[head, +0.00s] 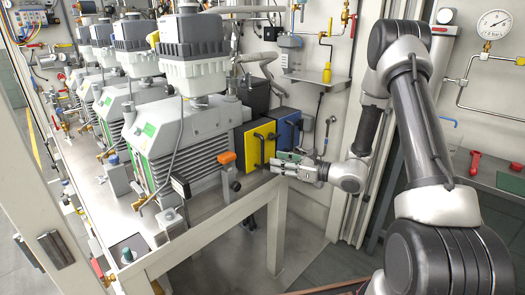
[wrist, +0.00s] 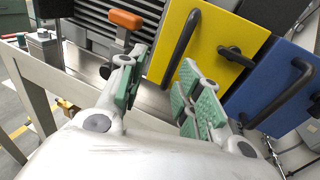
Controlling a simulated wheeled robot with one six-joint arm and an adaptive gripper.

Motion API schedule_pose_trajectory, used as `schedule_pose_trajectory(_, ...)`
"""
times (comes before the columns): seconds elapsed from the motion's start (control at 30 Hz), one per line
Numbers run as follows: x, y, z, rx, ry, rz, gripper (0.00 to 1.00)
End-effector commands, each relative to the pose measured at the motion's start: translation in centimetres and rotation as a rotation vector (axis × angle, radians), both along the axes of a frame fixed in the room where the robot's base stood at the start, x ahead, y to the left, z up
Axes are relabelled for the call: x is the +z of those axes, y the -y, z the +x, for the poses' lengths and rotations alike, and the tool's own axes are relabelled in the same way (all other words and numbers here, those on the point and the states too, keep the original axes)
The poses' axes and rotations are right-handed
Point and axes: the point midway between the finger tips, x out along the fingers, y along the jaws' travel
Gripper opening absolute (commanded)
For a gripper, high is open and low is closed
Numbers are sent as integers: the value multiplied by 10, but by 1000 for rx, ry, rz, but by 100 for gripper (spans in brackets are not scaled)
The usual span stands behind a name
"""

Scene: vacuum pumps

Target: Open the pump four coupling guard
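A yellow panel (head: 248,138) with a black bar handle (head: 258,150) stands at the front end of the nearest pump (head: 178,125). A blue panel (head: 285,127) with its own black handle stands just right of it. Both look closed; I cannot tell from markings which one is the pump four coupling guard. In the wrist view the yellow panel (wrist: 207,50), its handle (wrist: 181,50) and the blue panel (wrist: 285,80) are ahead of my gripper. My gripper (head: 279,163) is open and empty, its green-padded fingers (wrist: 160,88) apart, in front of and below the yellow panel's handle.
An orange-topped lever (head: 227,157) sits left of the yellow panel, near the bench's front edge (head: 225,210). Several more pumps stand in a row behind. The floor below the panels looks clear.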

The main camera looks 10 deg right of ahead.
Motion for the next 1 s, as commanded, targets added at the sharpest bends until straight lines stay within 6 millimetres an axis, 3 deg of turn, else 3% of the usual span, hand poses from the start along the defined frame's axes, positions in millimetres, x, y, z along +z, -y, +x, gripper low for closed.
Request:
schedule_pose_trajectory(0.17,17,4,23,-82,22,68,35)
schedule_pose_trajectory(0.6,17,-45,66,-77,18,68,35)
schedule_pose_trajectory(0.97,16,-51,72,-79,16,67,35)
schedule_pose_trajectory(1.0,16,-51,72,-79,16,67,31)
